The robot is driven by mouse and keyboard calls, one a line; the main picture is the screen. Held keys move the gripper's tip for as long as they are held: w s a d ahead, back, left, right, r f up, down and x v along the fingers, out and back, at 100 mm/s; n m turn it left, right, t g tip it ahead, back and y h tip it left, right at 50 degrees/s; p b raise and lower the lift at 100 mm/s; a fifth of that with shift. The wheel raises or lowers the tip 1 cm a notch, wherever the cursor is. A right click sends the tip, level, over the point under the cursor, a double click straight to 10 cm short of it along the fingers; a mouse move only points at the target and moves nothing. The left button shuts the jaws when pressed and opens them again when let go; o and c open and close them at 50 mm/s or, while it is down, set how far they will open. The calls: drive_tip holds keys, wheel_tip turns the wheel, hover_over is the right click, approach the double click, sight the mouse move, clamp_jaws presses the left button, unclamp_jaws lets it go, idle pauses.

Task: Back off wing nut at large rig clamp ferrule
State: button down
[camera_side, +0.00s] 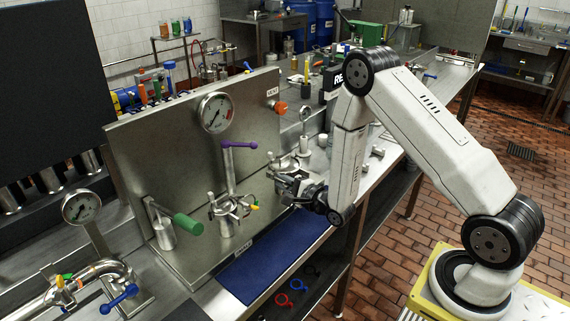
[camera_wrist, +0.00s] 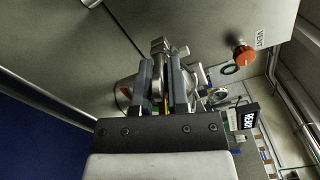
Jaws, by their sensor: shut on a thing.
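My gripper (camera_side: 285,182) reaches in from the right, beside a metal clamp fitting (camera_side: 283,162) in front of the steel panel. In the wrist view my gripper's two dark fingers (camera_wrist: 162,88) stand close together around part of the metal clamp assembly. A wing nut (camera_wrist: 163,47) with shiny lobes shows at the fingertips. The gripped part lies mostly hidden between the fingers. A second clamp (camera_side: 230,207) with several metal arms and yellow and green tips stands to the left, apart from my gripper.
A purple-handled valve (camera_side: 240,145), a green-handled valve (camera_side: 187,224) and a pressure gauge (camera_side: 214,112) are near the panel (camera_side: 140,150). An orange vent knob (camera_wrist: 243,54) is on the panel's right side. A blue mat (camera_side: 270,262) lies clear in front.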

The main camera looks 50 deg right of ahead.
drive_tip(key=n, duration=0.5)
drive_tip(key=shift+f, duration=0.1)
drive_tip(key=shift+n, duration=2.4)
drive_tip(key=c, duration=0.7)
unclamp_jaws()
drive_tip(key=shift+c, duration=0.2)
drive_tip(key=shift+s, duration=0.1)
drive_tip(key=s, duration=0.7)
drive_tip(key=shift+s, duration=0.35)
drive_tip(key=shift+w, duration=0.1)
